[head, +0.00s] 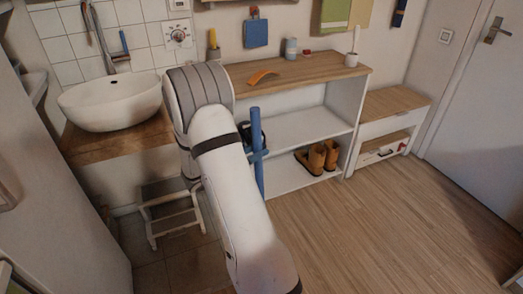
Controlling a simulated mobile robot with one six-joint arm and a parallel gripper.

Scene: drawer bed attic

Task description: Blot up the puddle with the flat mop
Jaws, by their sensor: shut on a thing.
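An upright blue pole (257,150), which looks like the flat mop's handle, stands in front of the white shelf unit. My white arm covers the middle of the head view. My gripper (259,156) is mostly hidden behind the arm; only a small part shows at the pole, and it is shut on it. The mop's flat head is not visible; the arm hides the area below the pole. No puddle can be made out on the visible floor.
A white shelf unit with a wooden top (330,70) holds brown boots (317,157). A low bench (393,103) stands right of it, near a white door (480,110). At left are a basin (112,100) and a step stool (172,208). The wooden floor (400,230) at right is clear.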

